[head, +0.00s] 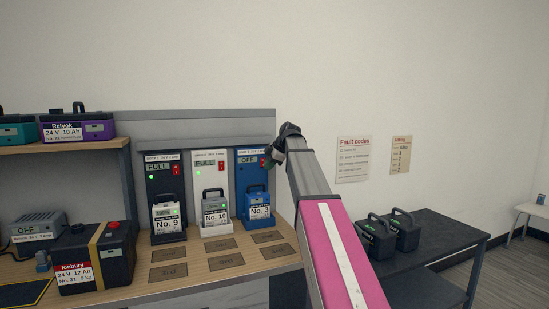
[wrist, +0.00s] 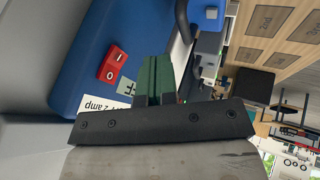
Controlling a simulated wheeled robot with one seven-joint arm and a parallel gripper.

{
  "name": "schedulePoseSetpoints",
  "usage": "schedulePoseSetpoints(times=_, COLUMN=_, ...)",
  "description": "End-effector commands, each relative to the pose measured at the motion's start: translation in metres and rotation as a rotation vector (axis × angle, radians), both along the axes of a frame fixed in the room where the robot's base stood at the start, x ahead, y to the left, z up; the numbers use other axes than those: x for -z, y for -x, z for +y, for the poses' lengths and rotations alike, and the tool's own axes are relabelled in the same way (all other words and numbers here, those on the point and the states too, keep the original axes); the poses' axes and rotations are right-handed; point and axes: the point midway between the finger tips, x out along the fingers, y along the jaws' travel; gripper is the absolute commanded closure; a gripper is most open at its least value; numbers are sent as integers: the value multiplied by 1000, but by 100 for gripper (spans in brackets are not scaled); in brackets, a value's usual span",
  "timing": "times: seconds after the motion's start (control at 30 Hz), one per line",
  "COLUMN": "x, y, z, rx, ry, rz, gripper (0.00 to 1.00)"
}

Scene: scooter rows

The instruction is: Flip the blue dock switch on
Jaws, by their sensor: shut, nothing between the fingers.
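The blue dock (head: 248,179) is the right one of three docks on the bench, and its display (head: 247,160) reads OFF. A blue battery marked No. 3 (head: 259,207) sits in it. In the wrist view the dock's red switch (wrist: 112,63), marked I and O, shows on the blue panel (wrist: 85,50). My gripper (head: 268,161) is shut and empty in front of the dock's upper right, hiding its switch in the head view. The green fingers (wrist: 154,78) show just right of the switch in the wrist view. I cannot tell whether they touch the panel.
The dark dock (head: 153,188) and white dock (head: 208,168) stand to the left, both reading FULL with green lights. Batteries and a charger (head: 37,228) crowd the bench's left. A dark table (head: 440,232) with two black batteries stands right.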

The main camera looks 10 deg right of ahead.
Motion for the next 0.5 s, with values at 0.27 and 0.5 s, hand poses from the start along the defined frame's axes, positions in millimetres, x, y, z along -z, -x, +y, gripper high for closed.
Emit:
schedulePoseSetpoints(times=0.27, x=2, y=-34, z=5, rx=1, ry=1, rz=0, gripper=100)
schedulePoseSetpoints(times=0.5, x=3, y=-38, z=6, rx=2, ry=0, rz=0, gripper=100)
